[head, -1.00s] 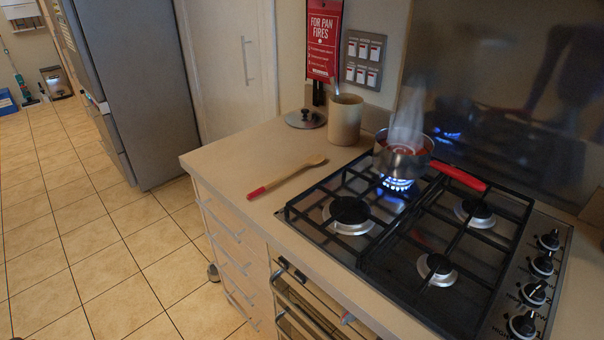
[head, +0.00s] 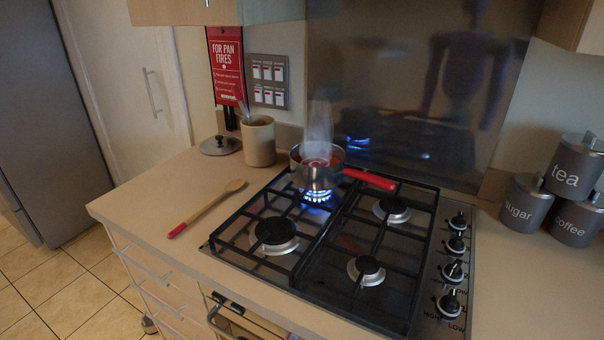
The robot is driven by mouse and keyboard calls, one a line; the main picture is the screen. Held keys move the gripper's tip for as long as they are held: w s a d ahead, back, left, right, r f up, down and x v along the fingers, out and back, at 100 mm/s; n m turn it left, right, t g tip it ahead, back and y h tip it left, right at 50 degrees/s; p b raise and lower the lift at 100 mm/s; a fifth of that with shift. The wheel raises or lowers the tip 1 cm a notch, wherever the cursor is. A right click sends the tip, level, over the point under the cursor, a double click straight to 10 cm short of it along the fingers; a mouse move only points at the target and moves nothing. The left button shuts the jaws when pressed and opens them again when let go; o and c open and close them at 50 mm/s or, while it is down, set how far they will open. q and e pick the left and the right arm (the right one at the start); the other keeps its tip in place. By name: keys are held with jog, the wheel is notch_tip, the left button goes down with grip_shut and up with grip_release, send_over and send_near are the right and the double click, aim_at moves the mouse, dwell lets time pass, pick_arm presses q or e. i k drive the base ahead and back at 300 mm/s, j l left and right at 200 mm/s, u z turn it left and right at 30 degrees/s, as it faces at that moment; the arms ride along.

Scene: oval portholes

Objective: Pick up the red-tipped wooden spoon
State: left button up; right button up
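The red-tipped wooden spoon (head: 207,208) lies flat on the beige counter (head: 150,188), left of the gas hob. Its red handle end points to the front left, near the counter's front edge. Its bowl end points to the back right. Nothing covers it. Neither of my grippers shows in the head view.
A steaming saucepan (head: 317,172) with a red handle (head: 369,179) sits over a lit blue flame on the hob (head: 330,250). A beige pot (head: 258,142) and a lid (head: 220,146) stand behind the spoon. Grey canisters (head: 523,204) stand at right. Counter around the spoon is clear.

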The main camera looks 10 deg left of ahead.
aim_at(234, 185)
jog(key=j+z, duration=0.35)
jog(key=j, duration=0.8)
jog(key=j+z, duration=0.4)
jog(key=j, duration=0.7)
